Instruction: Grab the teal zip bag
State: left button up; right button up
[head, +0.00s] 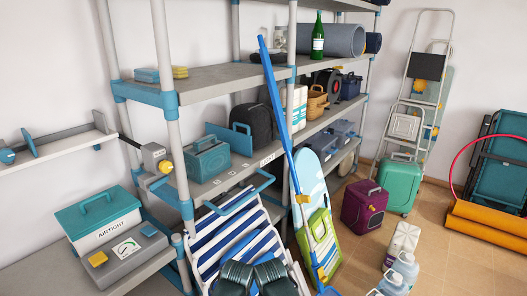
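A teal boxy case with a top handle (206,159) stands on the middle shelf at left centre, beside a black backpack. A larger teal-green case with a handle (400,186) stands upright on the floor at the right, in front of the step ladder. I cannot tell from this view which of the two is the zip bag, as no zip shows clearly. Neither of my grippers is in view.
A striped folding chair (222,240), a blue pole (284,125) and dark ribbed objects (236,277) stand before the shelf. A purple case (363,206) and clear jugs (404,268) are on the floor. Tiles at right (460,260) are clear.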

aim_at(209, 157)
jog(key=i+j+z, duration=0.2)
jog(key=j+z, duration=0.2)
jog(key=i+j+z, duration=0.1)
jog(key=j+z, duration=0.3)
jog(key=j, duration=0.25)
jog(key=j+z, duration=0.4)
jog(key=j, duration=0.15)
